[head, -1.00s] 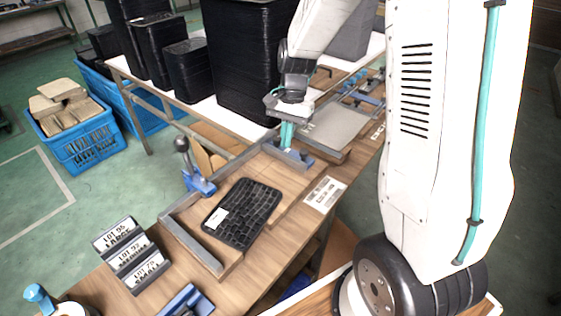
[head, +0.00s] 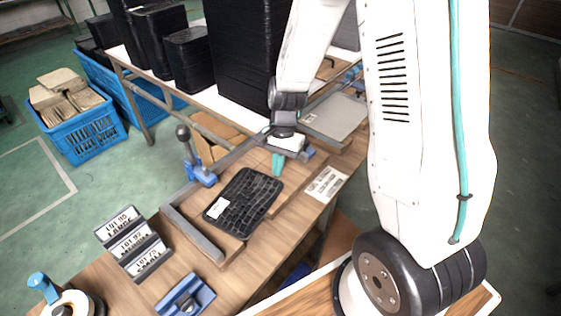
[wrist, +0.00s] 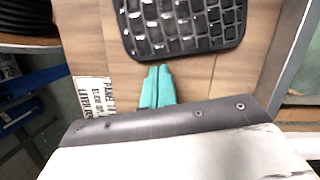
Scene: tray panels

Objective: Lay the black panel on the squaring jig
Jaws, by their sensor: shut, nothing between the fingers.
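The black panel (head: 243,202), a dark ribbed grid with a white label, lies flat on the wooden bed of the squaring jig. The jig's grey L-shaped fence (head: 193,231) runs along the panel's left and far sides, with a strip of wood showing between fence and panel. My gripper (head: 278,165) is at the panel's far right corner, its teal fingers shut and empty. In the wrist view the closed fingertips (wrist: 158,72) point at the near edge of the panel (wrist: 185,28), whose far part is cut off by the frame.
A blue toggle clamp (head: 198,168) stands beyond the fence. A label rack (head: 133,243) and a blue tool (head: 185,297) sit at the front left. A printed card (head: 326,184) lies right of the panel. Stacks of black trays (head: 188,58) fill the table behind.

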